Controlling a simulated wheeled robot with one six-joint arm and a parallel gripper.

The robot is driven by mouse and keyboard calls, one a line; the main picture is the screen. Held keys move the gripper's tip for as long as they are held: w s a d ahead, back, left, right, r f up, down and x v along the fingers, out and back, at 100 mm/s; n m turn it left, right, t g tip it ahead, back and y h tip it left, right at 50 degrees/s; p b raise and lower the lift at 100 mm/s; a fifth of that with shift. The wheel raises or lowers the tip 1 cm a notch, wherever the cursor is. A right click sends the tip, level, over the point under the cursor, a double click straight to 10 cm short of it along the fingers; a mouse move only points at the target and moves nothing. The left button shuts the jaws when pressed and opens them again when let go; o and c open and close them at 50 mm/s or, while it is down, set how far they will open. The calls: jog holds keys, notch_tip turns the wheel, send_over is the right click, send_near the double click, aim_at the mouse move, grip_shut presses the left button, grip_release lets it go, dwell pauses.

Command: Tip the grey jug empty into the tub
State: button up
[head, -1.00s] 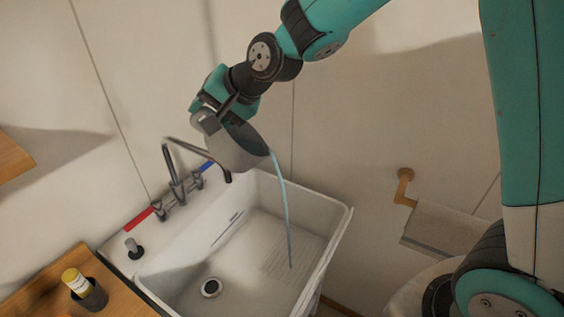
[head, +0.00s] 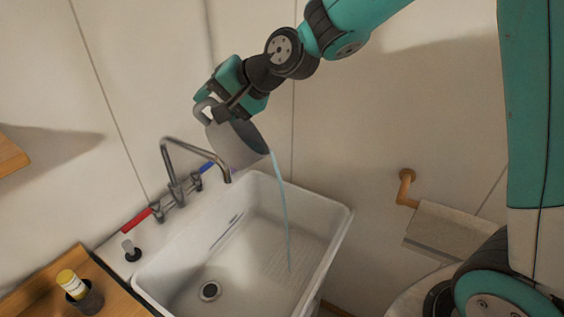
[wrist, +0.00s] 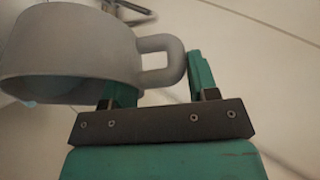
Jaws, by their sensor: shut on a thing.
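The grey jug (head: 232,143) is tilted above the tub, its mouth facing down and to the right. A thin blue stream (head: 283,210) runs from its lip into the white tub (head: 262,215). My gripper (head: 226,102) is shut on the jug's handle. In the wrist view my gripper (wrist: 162,88) has its two fingers at the handle of the jug (wrist: 85,50), and a little blue liquid shows at the jug's rim. How much liquid is left inside is hidden.
A metal faucet (head: 175,165) with red and blue handles stands at the tub's back left, close under the jug. A wooden counter (head: 115,300) with a yellow-capped bottle in a dark cup (head: 88,297) is at lower left. A paper roll holder (head: 407,190) is on the right wall.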

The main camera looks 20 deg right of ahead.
jog(key=shift+s+d+r+m+t+y+b, duration=0.2)
jog(key=shift+d+r+y+b, duration=0.25)
jog(key=shift+d+b, duration=0.2)
jog(key=shift+s+d+r+m+t+y+b, duration=0.1)
jog(key=shift+d+r+t+y+b, duration=0.15)
jog(key=shift+d+y+b, duration=0.4)
jog(key=shift+r+b, duration=0.1)
jog(key=shift+b, duration=0.25)
